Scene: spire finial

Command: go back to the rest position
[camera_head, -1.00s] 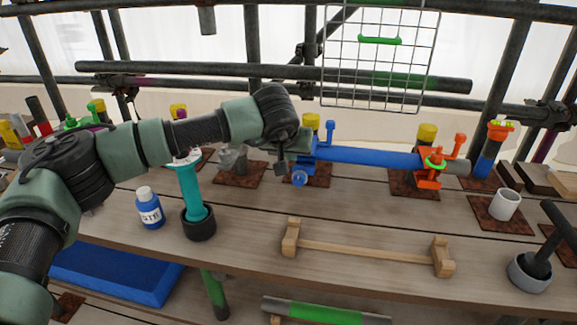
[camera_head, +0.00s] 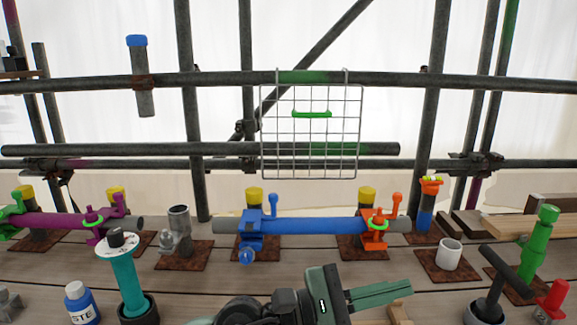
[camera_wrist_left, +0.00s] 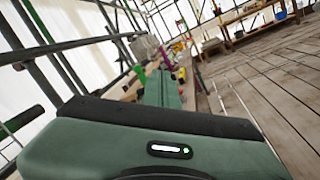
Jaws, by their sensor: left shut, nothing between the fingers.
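My left gripper (camera_head: 381,294) shows at the bottom middle of the head view, with its green fingers together and pointing right. It holds nothing. It is in front of the wooden rack (camera_head: 399,312), which it mostly hides, and apart from the blue bar behind. In the left wrist view the gripper's fingers (camera_wrist_left: 161,88) point away from the camera, shut, with a blurred bench beyond. My right gripper is in neither view.
A blue bar (camera_head: 315,226) lies across blue and orange clamps on the bench. A teal tool (camera_head: 127,280) stands in a dark cup left, beside a blue bottle (camera_head: 81,303). A white cup (camera_head: 447,254) and a dark mortar (camera_head: 484,312) are right. A wire grid (camera_head: 310,145) hangs behind.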

